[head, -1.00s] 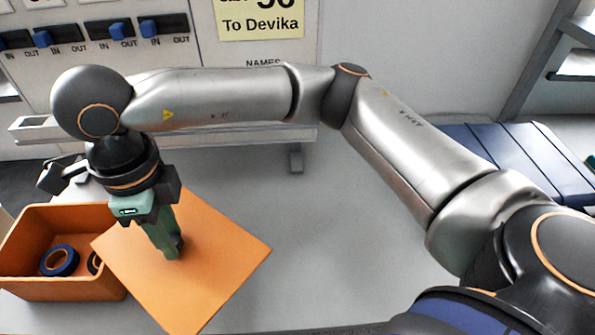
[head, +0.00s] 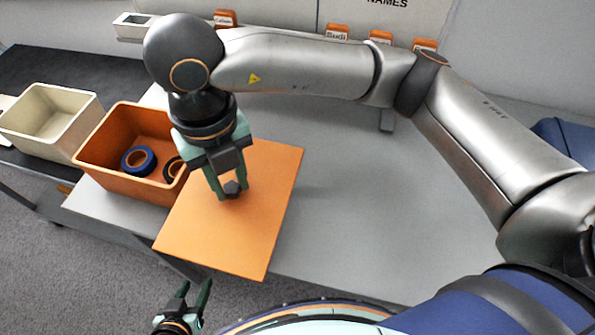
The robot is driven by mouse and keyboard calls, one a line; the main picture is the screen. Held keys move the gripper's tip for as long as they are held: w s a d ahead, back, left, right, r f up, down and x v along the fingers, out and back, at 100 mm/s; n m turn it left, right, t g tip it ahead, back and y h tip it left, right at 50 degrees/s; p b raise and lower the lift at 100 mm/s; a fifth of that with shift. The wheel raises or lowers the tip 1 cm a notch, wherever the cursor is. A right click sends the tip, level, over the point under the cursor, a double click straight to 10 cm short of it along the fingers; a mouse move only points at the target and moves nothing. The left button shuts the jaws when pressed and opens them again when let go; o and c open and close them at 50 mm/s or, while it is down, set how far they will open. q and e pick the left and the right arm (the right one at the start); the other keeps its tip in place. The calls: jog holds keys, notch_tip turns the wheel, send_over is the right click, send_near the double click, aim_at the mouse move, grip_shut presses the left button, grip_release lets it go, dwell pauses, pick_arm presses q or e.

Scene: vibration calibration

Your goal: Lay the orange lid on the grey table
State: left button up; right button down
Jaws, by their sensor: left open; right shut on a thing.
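The orange lid (head: 253,215) is a flat square panel at the left part of the grey table (head: 345,200). Its near corner reaches out past the table's front edge. My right gripper (head: 232,190) comes down from above and is shut on the lid; its fingertips meet the panel near the upper middle. Whether the lid touches the table or hangs a little above it, I cannot tell. My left gripper (head: 197,292) is open and empty, low in the picture, in front of the table over the carpet.
An orange bin (head: 125,186) with a blue tape roll (head: 138,160) and a dark roll (head: 173,168) stands just left of the lid. A cream bin (head: 72,142) sits further left on a dark surface. The table's middle and right are clear beneath my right arm.

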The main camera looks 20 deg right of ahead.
aim_at(261, 182)
jog(key=d, duration=0.1)
jog(key=d+f, duration=0.1)
jog(key=d, duration=0.1)
jog(key=d+f, duration=0.1)
jog(key=shift+w+d, duration=0.25)
jog(key=shift+w, duration=0.15)
jog(key=d+f, duration=0.4)
jog(key=f, duration=0.1)
jog(key=shift+w+d, duration=0.15)
jog(key=shift+w, duration=0.25)
jog(key=shift+d+f, duration=0.25)
jog(key=shift+f, duration=0.05)
jog(key=shift+w+d+f, duration=0.1)
jog(key=shift+d+f, duration=0.05)
jog(key=shift+f, duration=0.85)
jog(key=shift+d+f, duration=0.1)
jog(key=shift+f, duration=0.85)
jog(key=c, duration=0.6)
grip_release()
notch_tip(261, 182, up, 12)
jog(key=shift+r+p, duration=0.15)
jog(key=shift+p, duration=0.2)
